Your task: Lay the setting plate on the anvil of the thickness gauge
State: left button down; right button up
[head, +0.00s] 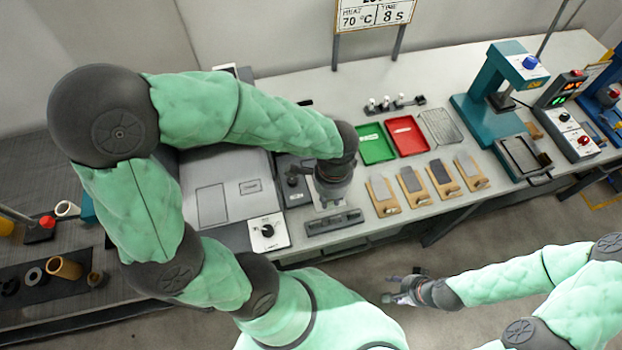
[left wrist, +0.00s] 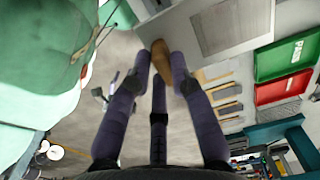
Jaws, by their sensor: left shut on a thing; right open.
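My left gripper (head: 333,190) is over the front part of the bench. In the left wrist view its fingertips (left wrist: 162,68) are shut on a brown, rounded, elongated piece (left wrist: 161,58), which I take to be the handle of the setting plate. A dark device with a knob (head: 293,181) stands just left of the gripper and may be the thickness gauge. My arm partly covers it, and its anvil cannot be made out. My right gripper (head: 402,290) is open and empty over the floor in front of the bench.
A dark slotted bar (head: 334,222) lies at the bench's front edge. Several wooden boards with grey strips (head: 411,180) lie to the right. Behind them are a green tray (head: 376,144) and a red tray (head: 406,136). A large grey machine (head: 212,172) stands left.

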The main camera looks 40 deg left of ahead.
pick_arm(q)
jog(key=w+a+f+b, duration=0.1)
jog(key=w+a+f, duration=0.1)
jog(key=w+a+f+b, duration=0.1)
jog(key=w+a+f, duration=0.1)
jog(key=shift+w+a+f, duration=0.2)
jog(key=shift+f, duration=0.15)
jog(key=w+f, duration=0.1)
jog(key=w+a+f+b, duration=0.1)
jog(key=f, duration=0.1)
jog(key=w+a+f+b, duration=0.1)
jog(key=w+f, duration=0.1)
jog(key=shift+a, duration=0.25)
jog(key=shift+w+a+f, duration=0.1)
jog(key=shift+w+f, duration=0.1)
jog(key=shift+f, duration=0.15)
jog(key=shift+w+f+b, duration=0.15)
jog(key=shift+f+b, duration=0.7)
jog(key=shift+f, duration=0.8)
